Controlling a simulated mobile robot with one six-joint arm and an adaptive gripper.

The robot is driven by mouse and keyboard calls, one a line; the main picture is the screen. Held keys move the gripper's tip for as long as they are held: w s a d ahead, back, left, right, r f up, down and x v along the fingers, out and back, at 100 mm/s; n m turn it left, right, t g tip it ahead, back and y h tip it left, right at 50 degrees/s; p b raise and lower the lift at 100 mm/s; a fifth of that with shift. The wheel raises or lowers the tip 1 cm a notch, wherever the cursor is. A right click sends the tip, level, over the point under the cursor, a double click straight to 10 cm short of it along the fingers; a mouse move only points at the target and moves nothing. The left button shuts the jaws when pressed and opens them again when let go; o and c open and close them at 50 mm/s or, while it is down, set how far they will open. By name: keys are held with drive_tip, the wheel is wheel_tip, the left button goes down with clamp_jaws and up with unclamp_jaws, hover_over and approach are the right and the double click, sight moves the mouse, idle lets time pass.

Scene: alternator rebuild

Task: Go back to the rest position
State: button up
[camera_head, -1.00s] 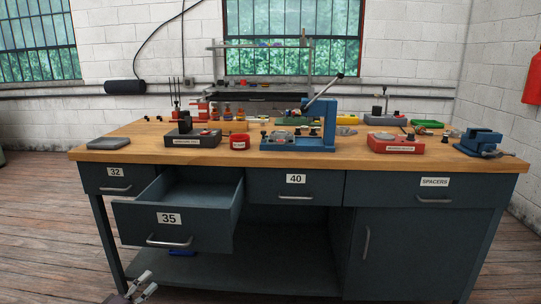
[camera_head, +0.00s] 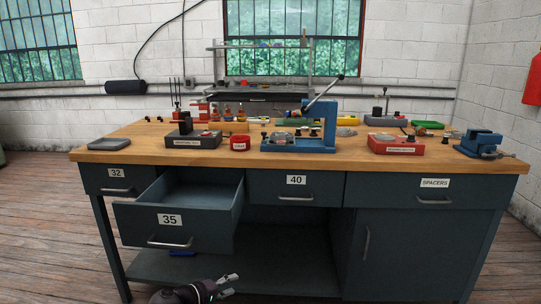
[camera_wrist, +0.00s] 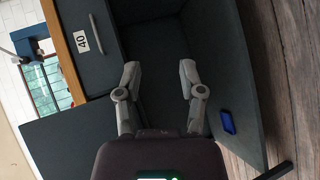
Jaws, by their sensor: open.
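My gripper (camera_head: 229,285) is low in front of the workbench, at the bottom of the head view, below the open drawer 35 (camera_head: 205,226). In the wrist view my gripper (camera_wrist: 158,75) has its two fingers spread apart with nothing between them. It faces the open space under the bench, and the wrist picture is turned on its side. Drawer 35 is pulled out and its visible inside looks empty. Drawer 40 (camera_head: 263,186) is shut and also shows in the wrist view (camera_wrist: 97,62).
The wooden bench top (camera_head: 110,155) carries a blue press (camera_head: 329,130), a red tester box (camera_head: 395,149) and a blue vise (camera_head: 480,142). A blue object (camera_wrist: 227,121) lies on the lower shelf (camera_head: 290,275). Drawer 32 (camera_head: 90,180) and the spacers drawer (camera_head: 390,192) are shut.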

drive_tip(key=s+d+f+m+g+y, duration=0.2)
drive_tip(key=d+f+m+g+y, duration=0.15)
drive_tip(key=d, duration=0.55)
drive_tip(key=s+d+f+m+g+y+p, duration=0.1)
drive_tip(key=d+f+m+g+y, duration=0.2)
drive_tip(key=d, duration=0.7)
drive_tip(key=s+d+f+m+g+y, duration=0.2)
drive_tip(key=d+f+g+y, duration=0.25)
drive_tip(key=d, duration=0.45)
wheel_tip(320, 180, up, 38)
drive_tip(key=t+h+p, duration=0.1)
drive_tip(key=p, duration=3.7)
drive_tip(key=shift+w+f, duration=0.15)
drive_tip(key=shift+w, duration=0.1)
